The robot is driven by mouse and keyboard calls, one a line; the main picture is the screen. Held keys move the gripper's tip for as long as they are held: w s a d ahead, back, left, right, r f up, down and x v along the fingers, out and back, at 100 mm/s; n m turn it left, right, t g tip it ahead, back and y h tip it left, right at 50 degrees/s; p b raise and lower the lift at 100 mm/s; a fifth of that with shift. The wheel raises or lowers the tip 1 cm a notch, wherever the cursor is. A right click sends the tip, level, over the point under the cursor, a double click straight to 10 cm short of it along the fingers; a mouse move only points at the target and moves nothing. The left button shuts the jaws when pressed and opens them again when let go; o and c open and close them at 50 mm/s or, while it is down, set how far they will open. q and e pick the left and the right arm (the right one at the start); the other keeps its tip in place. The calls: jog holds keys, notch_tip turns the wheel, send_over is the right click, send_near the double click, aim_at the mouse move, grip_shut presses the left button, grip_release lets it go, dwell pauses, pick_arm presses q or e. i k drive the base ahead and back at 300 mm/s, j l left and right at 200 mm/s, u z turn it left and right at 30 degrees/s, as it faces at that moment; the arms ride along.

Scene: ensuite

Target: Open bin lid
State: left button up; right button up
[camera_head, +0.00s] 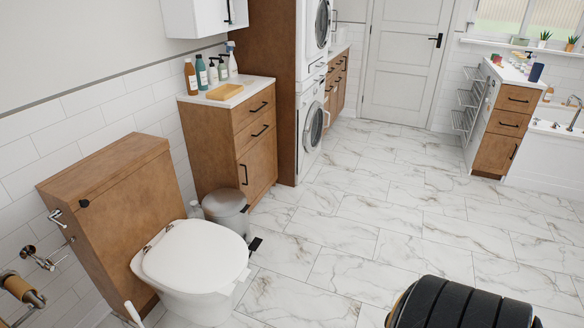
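A small grey pedal bin (238,223) stands on the floor between the toilet and the wooden cabinet. Its round grey lid (224,201) appears to be down. A black foot pedal (255,243) sticks out at the bin's base towards the right. The lower left of the bin is hidden behind the toilet. Neither of my grippers is in view. A dark ribbed part at the bottom right looks like part of my own body.
The white toilet (195,262) stands close in front of the bin. A wooden cabinet (252,140) with bottles and a tray on top stands behind it. The marble-tiled floor (345,235) to the right of the bin is clear.

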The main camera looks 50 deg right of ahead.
aim_at(224, 203)
jog(key=z, duration=1.2)
jog(key=i+l+u, duration=0.35)
jog(key=i, duration=0.15)
jog(key=i+l+u, duration=0.35)
jog(key=i, duration=0.15)
jog(key=i+l+u, duration=0.35)
jog(key=i+l, duration=0.05)
jog(key=l, duration=0.1)
